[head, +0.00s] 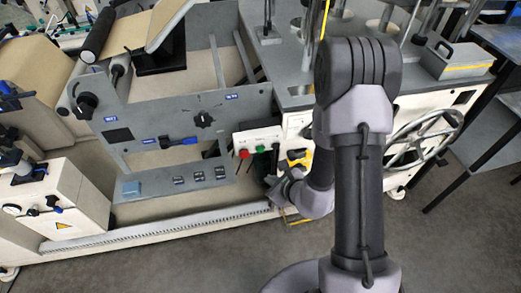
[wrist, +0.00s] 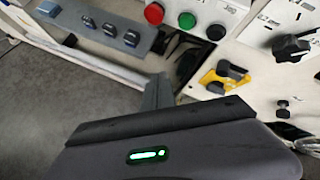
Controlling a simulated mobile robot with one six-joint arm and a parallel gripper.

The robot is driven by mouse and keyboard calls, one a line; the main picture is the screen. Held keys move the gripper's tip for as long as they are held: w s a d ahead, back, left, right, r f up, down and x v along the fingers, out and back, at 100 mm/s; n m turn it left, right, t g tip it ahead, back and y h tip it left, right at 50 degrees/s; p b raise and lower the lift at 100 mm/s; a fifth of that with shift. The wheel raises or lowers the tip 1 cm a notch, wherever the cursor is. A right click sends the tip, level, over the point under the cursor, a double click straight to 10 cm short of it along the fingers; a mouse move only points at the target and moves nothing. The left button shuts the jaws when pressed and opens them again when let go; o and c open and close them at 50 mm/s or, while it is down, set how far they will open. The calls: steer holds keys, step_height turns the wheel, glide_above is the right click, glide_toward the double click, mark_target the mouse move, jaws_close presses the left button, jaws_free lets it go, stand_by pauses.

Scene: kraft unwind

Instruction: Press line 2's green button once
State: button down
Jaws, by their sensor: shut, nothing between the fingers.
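A green button (head: 261,149) sits on a small pale control box (head: 258,137) in the middle of the head view, between a red button (head: 244,154) and a black one. In the wrist view the green button (wrist: 187,20) is at the top, with the red button (wrist: 154,13) to its left and the black button (wrist: 215,32) to its right. I cannot read a line number on the box. My gripper (head: 279,188) is shut and empty, below and apart from the buttons. Its narrow fingertips (wrist: 158,92) show below the green button in the wrist view.
A yellow-and-black fitting (wrist: 223,77) and a black rotary knob (wrist: 294,46) lie right of the fingers. A grey panel with several switches (head: 200,176) stands left. A handwheel (head: 425,138) is at right. Open floor (head: 200,255) lies in front.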

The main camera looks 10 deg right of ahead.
mark_target(260, 149)
steer(key=shift+w, duration=0.1)
steer(key=w+p, duration=0.2)
steer(key=w, duration=0.6)
steer(key=shift+w+p, duration=0.35)
steer(key=shift+w, duration=0.1)
stand_by(1.6)
steer(key=shift+w, duration=0.3)
steer(key=shift+w, duration=0.5)
stand_by(0.8)
steer(key=shift+s, duration=0.15)
steer(key=shift+s+b, duration=0.3)
steer(key=shift+s, duration=0.45)
steer(key=shift+s, duration=0.15)
